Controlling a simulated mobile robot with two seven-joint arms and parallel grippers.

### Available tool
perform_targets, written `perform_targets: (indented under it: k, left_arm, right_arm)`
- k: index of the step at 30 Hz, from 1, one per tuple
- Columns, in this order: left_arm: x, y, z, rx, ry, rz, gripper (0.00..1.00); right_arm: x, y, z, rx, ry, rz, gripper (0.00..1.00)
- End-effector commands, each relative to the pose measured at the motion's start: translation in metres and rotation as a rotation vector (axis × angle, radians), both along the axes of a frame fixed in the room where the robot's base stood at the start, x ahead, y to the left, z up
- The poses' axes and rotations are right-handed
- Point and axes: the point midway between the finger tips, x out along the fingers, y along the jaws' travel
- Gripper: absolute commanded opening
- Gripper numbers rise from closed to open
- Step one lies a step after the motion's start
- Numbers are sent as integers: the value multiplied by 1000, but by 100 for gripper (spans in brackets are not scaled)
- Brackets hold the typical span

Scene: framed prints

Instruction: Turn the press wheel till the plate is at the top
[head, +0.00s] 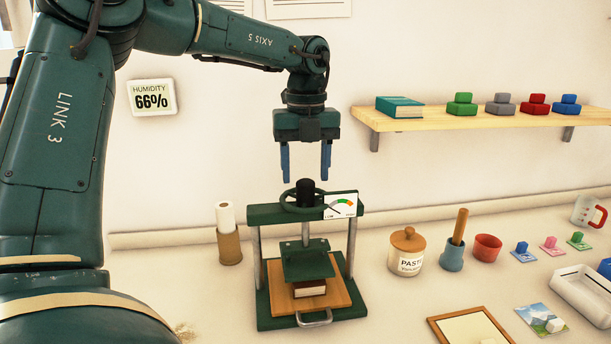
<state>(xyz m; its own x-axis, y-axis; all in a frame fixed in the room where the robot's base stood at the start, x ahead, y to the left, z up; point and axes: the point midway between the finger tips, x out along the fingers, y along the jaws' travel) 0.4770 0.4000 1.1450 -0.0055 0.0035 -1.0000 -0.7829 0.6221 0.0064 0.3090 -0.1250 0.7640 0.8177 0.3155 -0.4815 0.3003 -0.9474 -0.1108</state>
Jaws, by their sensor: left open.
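A dark green press (263,262) stands on the bench at the middle of the head view. Its green wheel (290,208) with a black knob (305,192) is on top of the crossbar. A gauge (340,206) is fixed at the crossbar's right. The green plate (307,262) hangs on the screw, between the crossbar and the wooden base board (340,293). A small brown block with pale sides (310,288) lies under the plate; I cannot tell if they touch. My left gripper (306,175) is open and empty, pointing down just above the knob. My right gripper is not in view.
A paper roll in a holder (229,247) stands left of the press. The paste jar (407,252), a blue cup (452,257) and a red cup (487,248) stand to the right. A wooden shelf (480,121) is on the wall. A frame (435,322) lies at front right.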

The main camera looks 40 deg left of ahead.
Motion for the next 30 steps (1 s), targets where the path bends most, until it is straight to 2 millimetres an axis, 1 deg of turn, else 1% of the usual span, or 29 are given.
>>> perform_targets:
  k: [1, 9, 12, 15, 21, 30]
  left_arm:
    - [1, 0, 12, 1, -6, 0, 54]
    - [1, -1, 74, -1, -6, -1, 54]
    - [1, -1, 91, 0, -4, 0, 54]
    - [1, -1, 103, 0, -3, -1, 54]
    - [1, -1, 112, 0, -1, -1, 54]
    - [1, -1, 112, 1, -1, -1, 54]
  right_arm:
    - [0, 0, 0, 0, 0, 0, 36]
    - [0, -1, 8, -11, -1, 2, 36]
    - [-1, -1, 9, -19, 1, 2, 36]
    - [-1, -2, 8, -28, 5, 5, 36]
    - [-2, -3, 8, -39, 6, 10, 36]
    - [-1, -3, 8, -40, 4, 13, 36]
